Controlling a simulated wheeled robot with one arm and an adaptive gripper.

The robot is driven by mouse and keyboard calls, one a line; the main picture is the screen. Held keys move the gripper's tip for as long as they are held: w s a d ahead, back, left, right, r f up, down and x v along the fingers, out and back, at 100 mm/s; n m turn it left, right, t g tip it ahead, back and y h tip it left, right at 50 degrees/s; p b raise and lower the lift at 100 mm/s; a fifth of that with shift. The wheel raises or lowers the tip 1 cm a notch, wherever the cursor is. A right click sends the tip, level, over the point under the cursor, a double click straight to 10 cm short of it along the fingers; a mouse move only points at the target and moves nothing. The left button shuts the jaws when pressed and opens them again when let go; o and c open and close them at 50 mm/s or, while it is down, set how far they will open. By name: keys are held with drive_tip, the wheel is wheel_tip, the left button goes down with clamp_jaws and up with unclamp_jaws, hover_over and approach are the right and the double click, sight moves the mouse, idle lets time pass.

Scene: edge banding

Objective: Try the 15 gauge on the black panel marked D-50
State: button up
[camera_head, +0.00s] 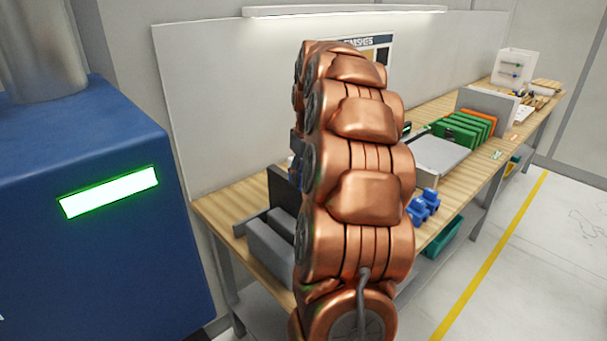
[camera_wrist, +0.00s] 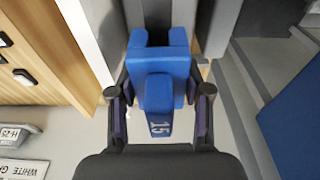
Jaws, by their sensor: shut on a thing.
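My gripper (camera_wrist: 158,100) is shut on a blue gauge (camera_wrist: 159,92) marked 15, seen in the wrist view. The number faces my palm and the gauge's forked end points away. A dark panel edge (camera_wrist: 157,12) lies at the forked end. I cannot tell whether the fork is around the edge or only near it. In the head view a dark upright panel (camera_head: 281,187) stands behind grey blocks at the bench's near end, partly hidden by my copper arm. No D-50 mark is readable. My gripper is hidden in the head view.
More blue gauges (camera_head: 423,205) sit on the wooden bench (camera_head: 222,204), right of my arm. Beyond are a grey block (camera_head: 440,156), green panels (camera_head: 465,130) and a white bin (camera_head: 514,67). A blue machine (camera_head: 90,210) stands at left. Floor to the right is clear.

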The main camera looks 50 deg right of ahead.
drive_tip(key=shift+f, duration=0.3)
idle(1.0)
drive_tip(key=shift+r, duration=0.1)
drive_tip(key=shift+r+p, duration=0.55)
drive_tip(key=shift+r, duration=2.9)
